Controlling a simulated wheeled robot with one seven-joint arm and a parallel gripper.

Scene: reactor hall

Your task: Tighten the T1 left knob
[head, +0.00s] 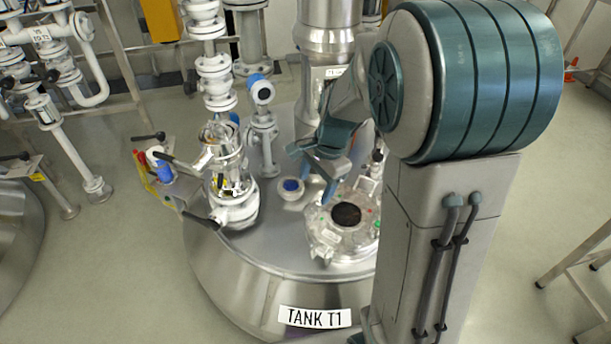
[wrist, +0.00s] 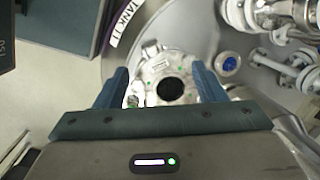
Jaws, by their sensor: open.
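Tank T1 (head: 265,262) is a round steel vessel with a "TANK T1" label on its front. A round pale hatch fitting (head: 326,240) with a dark round centre sits on its top, with small fittings and red and green marks around it. It also shows in the wrist view (wrist: 150,72), between my fingers. I cannot tell for sure which small fitting is the left knob. My gripper (wrist: 161,86) is open and empty. In the head view my gripper (head: 327,178) is above the hatch's back left side, and my arm hides the hatch's right edge.
White valves and pipes (head: 232,212) rise on the tank's left side. A blue-capped port (head: 291,186) stands left of the hatch. A blue-faced gauge (head: 262,92) and a thick steel column (head: 327,45) stand behind. Floor is clear at the front left.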

